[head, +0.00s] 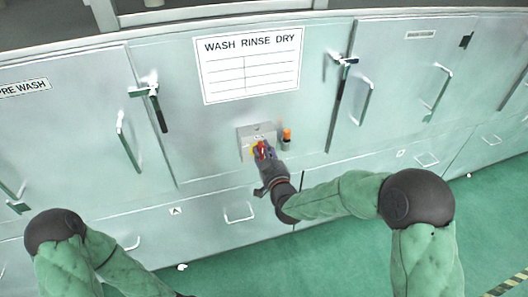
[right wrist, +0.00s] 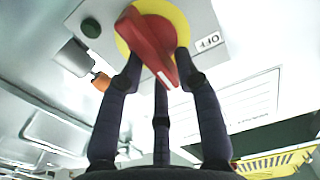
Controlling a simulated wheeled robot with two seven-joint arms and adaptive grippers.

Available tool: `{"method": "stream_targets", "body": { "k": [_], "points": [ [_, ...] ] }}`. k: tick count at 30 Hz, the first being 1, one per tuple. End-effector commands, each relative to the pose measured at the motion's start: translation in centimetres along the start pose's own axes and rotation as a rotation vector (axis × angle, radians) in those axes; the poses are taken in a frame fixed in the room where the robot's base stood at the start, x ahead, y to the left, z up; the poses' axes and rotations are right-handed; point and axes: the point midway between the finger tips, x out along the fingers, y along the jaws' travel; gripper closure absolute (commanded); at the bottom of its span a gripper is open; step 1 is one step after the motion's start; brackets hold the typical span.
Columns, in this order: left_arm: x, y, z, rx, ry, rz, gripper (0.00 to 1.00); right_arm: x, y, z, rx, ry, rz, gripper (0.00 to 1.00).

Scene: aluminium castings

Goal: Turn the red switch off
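The red switch (right wrist: 150,45) is a red handle on a round yellow plate (right wrist: 176,14), mounted on a grey box (head: 257,132) on the metal cabinet front. In the right wrist view the handle slants toward the lower right, and an OFF label (right wrist: 207,42) is to the right of it. My right gripper (head: 262,154) is at the switch, its fingers (right wrist: 159,60) on both sides of the handle and close against it; the third finger is below. Finger contact is partly hidden. In the head view my left arm shows at lower left, its gripper out of frame.
An orange-topped item (head: 287,134) sticks out right beside the box. A WASH RINSE DRY sign (head: 249,63) is above it. Cabinet doors with latches (head: 343,60) and handles (head: 367,100) flank the box. Green floor (head: 330,250) lies in front.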

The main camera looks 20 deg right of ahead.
Motion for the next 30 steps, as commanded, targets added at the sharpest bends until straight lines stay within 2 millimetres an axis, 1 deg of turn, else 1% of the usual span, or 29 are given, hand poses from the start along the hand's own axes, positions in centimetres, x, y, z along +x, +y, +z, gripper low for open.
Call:
{"method": "stream_targets", "body": {
  "k": [1,2,3,11,17,23,30],
  "points": [
    [0.0,0.0,0.0,0.0,0.0,0.0,0.6,0.0,0.0,0.0,0.0,0.0,0.0,0.9],
    [0.0,0.0,0.0,0.0,0.0,0.0,0.6,0.0,0.0,0.0,0.0,0.0,0.0,0.99],
    [0.0,0.0,0.0,0.0,0.0,0.0,0.6,0.0,0.0,0.0,0.0,0.0,0.0,1.0],
    [0.1,0.0,0.0,0.0,0.0,0.0,0.6,0.0,0.0,0.0,-0.009,0.0,0.0,1.0],
    [0.4,-0.1,0.0,0.0,0.0,0.0,0.6,0.0,-0.2,0.1,-0.072,0.0,-0.001,1.0],
    [1.0,-0.3,0.0,0.0,0.0,0.0,0.6,0.0,-0.5,0.1,-0.208,0.001,-0.001,1.0],
    [1.6,-0.6,-0.1,0.0,0.0,0.0,0.6,0.0,-1.0,0.2,-0.432,0.0,-0.002,1.0]
  ]
}}
